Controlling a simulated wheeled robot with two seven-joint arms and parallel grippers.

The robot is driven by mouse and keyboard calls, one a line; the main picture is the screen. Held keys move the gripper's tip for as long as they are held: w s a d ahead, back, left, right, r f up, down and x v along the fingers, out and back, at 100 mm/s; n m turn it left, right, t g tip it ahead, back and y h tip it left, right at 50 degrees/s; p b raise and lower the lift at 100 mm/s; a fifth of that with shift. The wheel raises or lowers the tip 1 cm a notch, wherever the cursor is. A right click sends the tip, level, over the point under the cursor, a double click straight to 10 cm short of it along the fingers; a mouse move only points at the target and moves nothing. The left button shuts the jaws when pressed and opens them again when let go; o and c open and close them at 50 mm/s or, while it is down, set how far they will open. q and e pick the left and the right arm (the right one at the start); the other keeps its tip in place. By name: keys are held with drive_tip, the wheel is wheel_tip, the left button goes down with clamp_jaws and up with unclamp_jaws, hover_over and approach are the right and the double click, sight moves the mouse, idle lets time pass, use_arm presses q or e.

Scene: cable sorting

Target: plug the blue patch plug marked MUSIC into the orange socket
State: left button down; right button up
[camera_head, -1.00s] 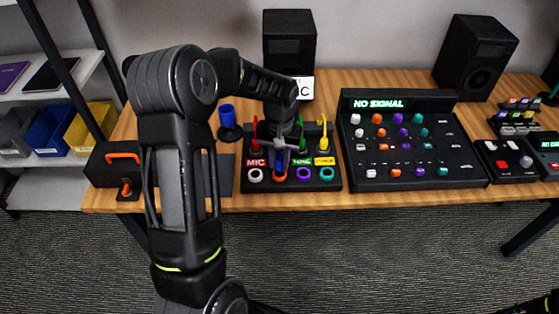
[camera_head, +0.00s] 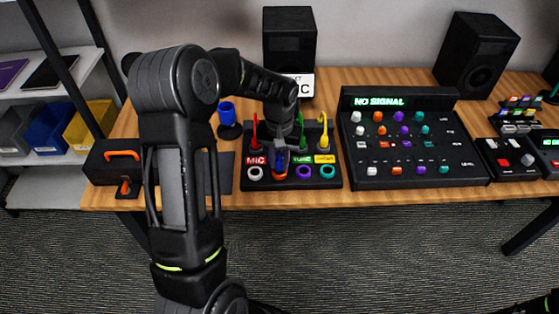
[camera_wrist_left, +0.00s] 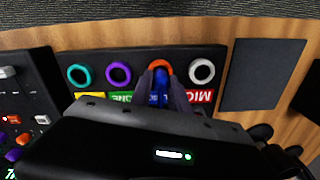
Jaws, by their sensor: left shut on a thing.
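The patch box (camera_head: 246,184) is a black panel at the table's front edge with a row of white, orange, purple and teal ring sockets. My left gripper (camera_head: 280,160) is over the box, shut on the blue plug (camera_wrist_left: 160,97). In the wrist view the plug lies between the two fingers (camera_wrist_left: 163,88), right by the orange socket (camera_wrist_left: 159,65). The orange socket also shows in the head view (camera_head: 280,174), partly covered by the plug and fingers. I cannot tell whether the plug's tip is inside the socket. The plug's MUSIC label is hidden.
Red (camera_head: 255,134), green (camera_head: 302,134) and yellow (camera_head: 324,137) plugs stand behind their labels on the box. A mixer (camera_head: 410,175) stands close on the right.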

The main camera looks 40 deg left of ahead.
use_arm(q)
drive_tip(key=shift+f, duration=0.3)
idle(0.4)
drive_tip(key=c, duration=0.7)
unclamp_jaws()
drive_tip(key=shift+r+p, duration=2.15)
drive_tip(key=shift+r, duration=1.4)
